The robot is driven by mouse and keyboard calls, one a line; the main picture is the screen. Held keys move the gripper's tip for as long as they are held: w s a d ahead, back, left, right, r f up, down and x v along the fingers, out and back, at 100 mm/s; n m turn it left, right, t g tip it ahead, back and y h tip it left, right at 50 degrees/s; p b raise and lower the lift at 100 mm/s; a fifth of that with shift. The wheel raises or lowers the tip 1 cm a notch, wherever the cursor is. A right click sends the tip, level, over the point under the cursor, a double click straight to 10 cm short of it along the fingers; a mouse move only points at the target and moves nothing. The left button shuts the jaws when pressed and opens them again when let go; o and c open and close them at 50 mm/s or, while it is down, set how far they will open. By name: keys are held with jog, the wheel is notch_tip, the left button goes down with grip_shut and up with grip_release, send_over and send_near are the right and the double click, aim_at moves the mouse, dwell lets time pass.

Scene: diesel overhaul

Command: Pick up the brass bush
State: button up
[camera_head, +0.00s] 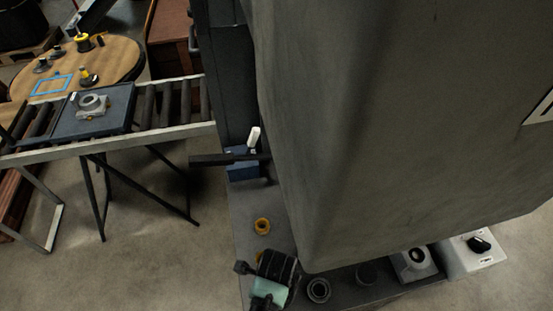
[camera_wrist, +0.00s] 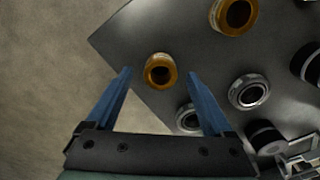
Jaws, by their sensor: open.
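Two brass-coloured rings show in the wrist view. A smaller brass bush (camera_wrist: 160,71) stands on the dark tabletop, framed between the tips of my open gripper (camera_wrist: 159,75). Nothing is held, and the height of the fingers above it is hard to judge. A larger brass ring (camera_wrist: 235,15) is further up and right, cut by the picture's top edge. In the head view one brass ring (camera_head: 262,226) lies clear on the table, and another brass piece (camera_head: 259,257) is partly hidden by my gripper, whose fingertips are hidden there.
Grey metal rings (camera_wrist: 248,92) stand close to the right finger. The dark table (camera_wrist: 128,34) ends at the left, with bare floor beyond. A blue box (camera_head: 242,165) is at the table's back. A roller conveyor (camera_head: 170,105) carries a dark tray (camera_head: 115,122) with a metal housing (camera_head: 92,104).

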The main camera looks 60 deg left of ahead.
jog(key=shift+f, duration=0.15)
grip_shut()
dwell(0.4)
